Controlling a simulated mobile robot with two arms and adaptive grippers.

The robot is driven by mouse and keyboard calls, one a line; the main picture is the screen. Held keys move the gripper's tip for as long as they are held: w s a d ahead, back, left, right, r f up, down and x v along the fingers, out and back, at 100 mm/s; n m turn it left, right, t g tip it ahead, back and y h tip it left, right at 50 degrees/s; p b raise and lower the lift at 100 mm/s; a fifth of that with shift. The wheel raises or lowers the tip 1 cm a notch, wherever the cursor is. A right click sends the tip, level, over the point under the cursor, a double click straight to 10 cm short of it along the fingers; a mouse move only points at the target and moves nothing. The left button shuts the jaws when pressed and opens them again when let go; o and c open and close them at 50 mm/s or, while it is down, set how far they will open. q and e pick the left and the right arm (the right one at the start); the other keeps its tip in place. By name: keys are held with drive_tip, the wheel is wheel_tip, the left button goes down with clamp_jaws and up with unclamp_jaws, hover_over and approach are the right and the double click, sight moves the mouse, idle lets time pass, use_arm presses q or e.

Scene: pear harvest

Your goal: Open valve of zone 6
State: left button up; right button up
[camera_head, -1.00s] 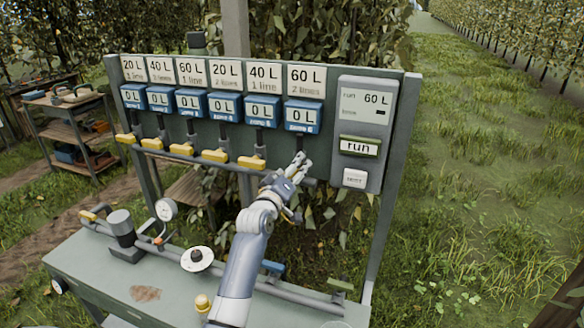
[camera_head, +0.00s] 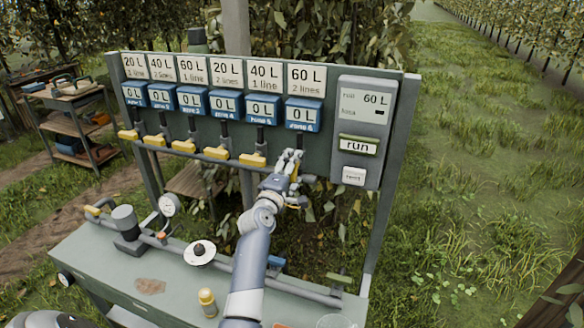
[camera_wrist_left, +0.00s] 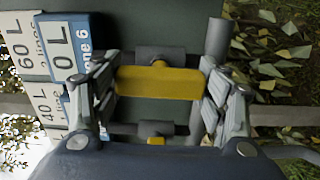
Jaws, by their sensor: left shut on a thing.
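The zone 6 counter box (camera_head: 303,115) is blue, reads 0 L and sits under the 60 L, 2 lines card (camera_head: 306,77). It also shows turned sideways in the left wrist view (camera_wrist_left: 63,50). Below it, my left gripper (camera_head: 290,162) is at the zone 6 valve, which it mostly hides in the head view. In the left wrist view, the yellow valve handle (camera_wrist_left: 158,82) spans the space between the fingers of my left gripper (camera_wrist_left: 160,95), which is shut on it. My right gripper is not in view.
Several other yellow valve handles line up to the left, the nearest at zone 5 (camera_head: 252,160). The run panel (camera_head: 359,143) is right of the gripper. Below is a green bench (camera_head: 120,275) with a pipe, a gauge (camera_head: 169,205) and a yellow-capped bottle (camera_head: 207,303).

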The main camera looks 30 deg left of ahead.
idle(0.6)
use_arm(q)
drive_tip(key=o, duration=1)
drive_tip(key=shift+o, duration=0.3)
drive_tip(key=shift+s+d+f, duration=0.1)
drive_tip(key=shift+s+d, duration=0.05)
drive_tip(key=shift+s, duration=0.4)
drive_tip(key=v, duration=1.1)
drive_tip(key=shift+w, duration=0.1)
